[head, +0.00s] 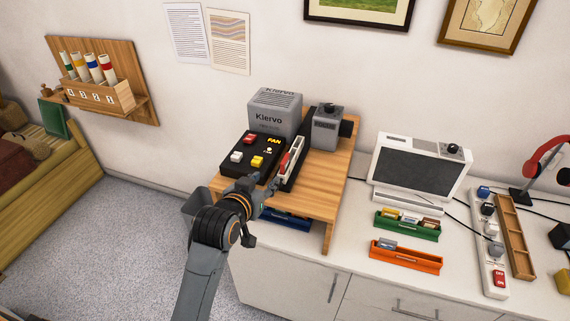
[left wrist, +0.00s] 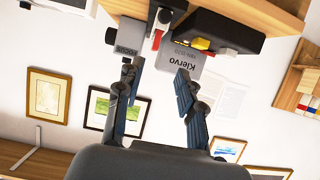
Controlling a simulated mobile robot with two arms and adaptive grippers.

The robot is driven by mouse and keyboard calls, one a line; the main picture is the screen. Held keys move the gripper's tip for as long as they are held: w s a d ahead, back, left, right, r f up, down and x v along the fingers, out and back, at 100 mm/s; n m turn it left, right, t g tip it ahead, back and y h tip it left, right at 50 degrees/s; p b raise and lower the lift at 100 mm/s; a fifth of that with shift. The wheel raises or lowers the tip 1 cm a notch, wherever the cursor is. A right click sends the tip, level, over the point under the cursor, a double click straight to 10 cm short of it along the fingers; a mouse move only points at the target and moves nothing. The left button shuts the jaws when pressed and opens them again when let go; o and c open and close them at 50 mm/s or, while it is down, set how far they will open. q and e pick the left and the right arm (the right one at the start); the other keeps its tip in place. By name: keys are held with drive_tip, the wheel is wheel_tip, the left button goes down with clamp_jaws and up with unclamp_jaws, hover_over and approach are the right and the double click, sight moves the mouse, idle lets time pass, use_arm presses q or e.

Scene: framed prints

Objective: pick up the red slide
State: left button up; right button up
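A small red piece (head: 285,161), which looks like the red slide, sits on a narrow black-and-white unit (head: 296,155) on the wooden stand. It also shows in the left wrist view (left wrist: 157,40), beyond and between my fingertips. My left gripper (head: 270,187) is at the front edge of the stand, just short of the unit. In the left wrist view its two fingers (left wrist: 156,76) are apart with nothing between them. My right gripper is in neither view.
Left of the unit is a black FAN box (head: 252,152) with coloured buttons. Behind stand a grey Klervo box (head: 274,112) and a smaller grey box with a knob (head: 327,128). A monitor (head: 420,165), a green tray (head: 406,231) and an orange tray (head: 405,258) are to the right.

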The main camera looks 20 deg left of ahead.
sight(282, 166)
use_arm(q)
drive_tip(key=x, duration=0.4)
drive_tip(key=p+x, duration=0.1)
drive_tip(key=x, duration=0.3)
drive_tip(key=shift+w+d+r, duration=0.1)
drive_tip(key=shift+w+r, duration=0.05)
drive_tip(key=shift+r, duration=0.05)
drive_tip(key=shift+w+d+p, duration=0.1)
drive_tip(key=shift+w+p, duration=0.25)
drive_tip(key=shift+p, duration=0.15)
drive_tip(key=x, duration=0.2)
drive_tip(key=p+x, duration=0.1)
drive_tip(key=x, duration=0.1)
drive_tip(key=shift+d+f, duration=0.1)
drive_tip(key=shift+d, duration=0.15)
drive_tip(key=shift+w+f, duration=0.2)
drive_tip(key=shift+w, duration=0.1)
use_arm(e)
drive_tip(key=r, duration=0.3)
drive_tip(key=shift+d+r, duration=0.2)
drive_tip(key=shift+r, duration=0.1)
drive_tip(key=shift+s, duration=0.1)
use_arm(q)
drive_tip(key=c, duration=0.7)
clamp_jaws()
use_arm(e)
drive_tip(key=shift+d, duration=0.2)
